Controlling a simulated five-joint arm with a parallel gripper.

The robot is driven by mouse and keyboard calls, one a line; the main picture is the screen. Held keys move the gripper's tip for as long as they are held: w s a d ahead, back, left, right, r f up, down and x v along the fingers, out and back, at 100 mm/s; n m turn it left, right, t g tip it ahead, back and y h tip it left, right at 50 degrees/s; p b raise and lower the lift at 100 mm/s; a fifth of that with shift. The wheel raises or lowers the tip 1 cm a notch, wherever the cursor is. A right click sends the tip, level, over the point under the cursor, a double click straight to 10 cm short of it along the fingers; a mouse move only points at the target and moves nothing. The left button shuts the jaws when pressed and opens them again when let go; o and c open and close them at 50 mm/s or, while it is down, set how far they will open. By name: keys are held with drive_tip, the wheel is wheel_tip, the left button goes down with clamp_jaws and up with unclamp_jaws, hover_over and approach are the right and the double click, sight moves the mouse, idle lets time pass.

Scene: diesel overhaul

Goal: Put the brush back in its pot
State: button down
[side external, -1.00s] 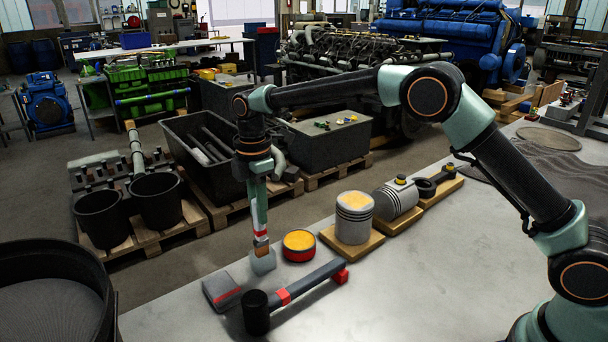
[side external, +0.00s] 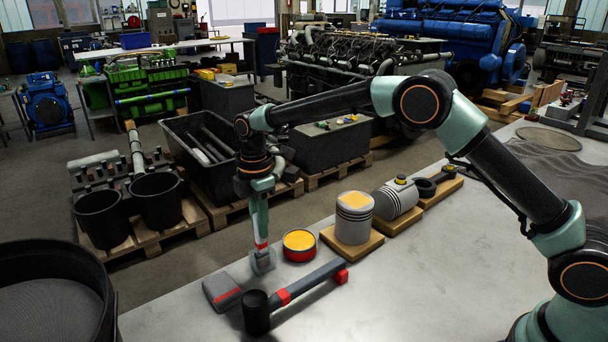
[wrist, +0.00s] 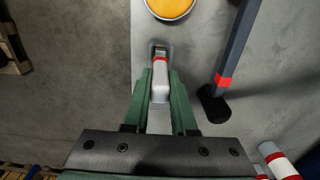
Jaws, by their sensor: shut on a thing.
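The brush has a pale handle (wrist: 160,88) and a red band. It is upright in my gripper (side external: 261,238), whose green fingers are shut on the handle; the gripper also shows in the wrist view (wrist: 161,78).
A grey block with a red stripe (side external: 221,292) and a long bar tool with a black end (side external: 256,314) lie in front. Pistons on wooden boards (side external: 352,250) stand farther right.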

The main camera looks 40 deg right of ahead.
drive_tip(key=shift+f, duration=0.2)
drive_tip(key=c, duration=0.7)
unclamp_jaws()
drive_tip(key=shift+o, duration=0.2)
wheel_tip(320, 180, up, 12)
drive_tip(key=shift+r, duration=0.1)
